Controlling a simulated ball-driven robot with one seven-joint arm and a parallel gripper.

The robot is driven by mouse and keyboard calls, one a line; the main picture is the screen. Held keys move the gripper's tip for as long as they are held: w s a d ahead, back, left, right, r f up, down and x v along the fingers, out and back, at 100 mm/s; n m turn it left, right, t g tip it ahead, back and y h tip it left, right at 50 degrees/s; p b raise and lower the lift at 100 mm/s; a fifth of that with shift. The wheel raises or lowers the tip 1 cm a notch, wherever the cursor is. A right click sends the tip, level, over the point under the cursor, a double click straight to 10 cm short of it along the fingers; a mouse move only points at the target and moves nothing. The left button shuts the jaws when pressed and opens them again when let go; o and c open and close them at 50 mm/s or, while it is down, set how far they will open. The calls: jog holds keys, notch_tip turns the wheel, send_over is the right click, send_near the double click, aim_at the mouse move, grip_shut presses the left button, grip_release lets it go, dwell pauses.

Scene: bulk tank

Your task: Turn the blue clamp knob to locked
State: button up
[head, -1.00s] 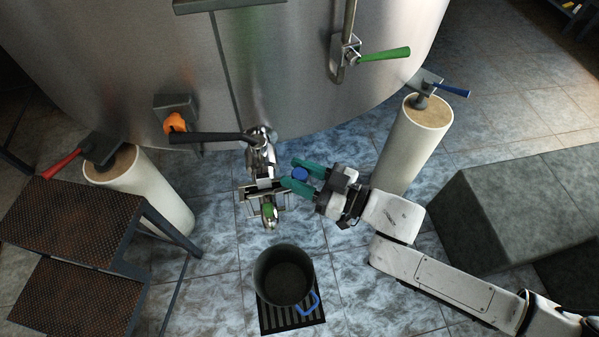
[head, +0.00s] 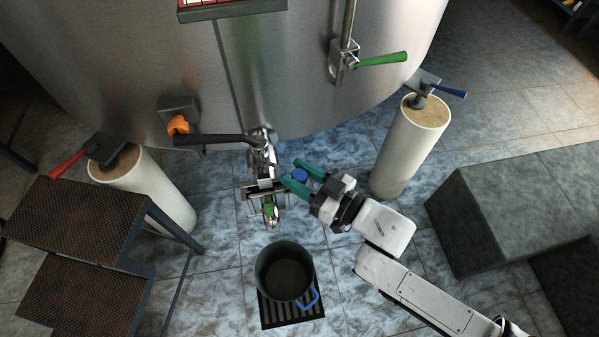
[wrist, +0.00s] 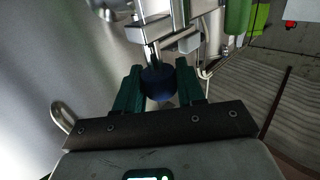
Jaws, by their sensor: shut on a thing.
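The blue clamp knob (head: 300,175) sits at the right side of the outlet fitting on the tank. In the wrist view the knob (wrist: 158,83) is a dark blue cap on a metal stem, between the green fingers. My gripper (head: 299,177) has teal fingers and comes in from the right. It is shut on the knob, with one finger on each side; in the wrist view the gripper (wrist: 160,92) reaches up toward the metal clamp (wrist: 165,25). The knob's far side is hidden.
A black-handled valve (head: 215,140) is above the clamp. A dark bucket (head: 284,272) stands on a floor grate below. An orange knob (head: 178,125) and green lever (head: 382,59) are on the tank. Steps (head: 75,230) stand left; a grey block (head: 510,205) stands right.

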jog(key=o, duration=0.9)
jog(key=shift+o, duration=0.2)
jog(key=v, duration=1)
jog(key=shift+s+d, duration=0.2)
jog(key=shift+d, duration=0.15)
jog(key=shift+d, duration=0.1)
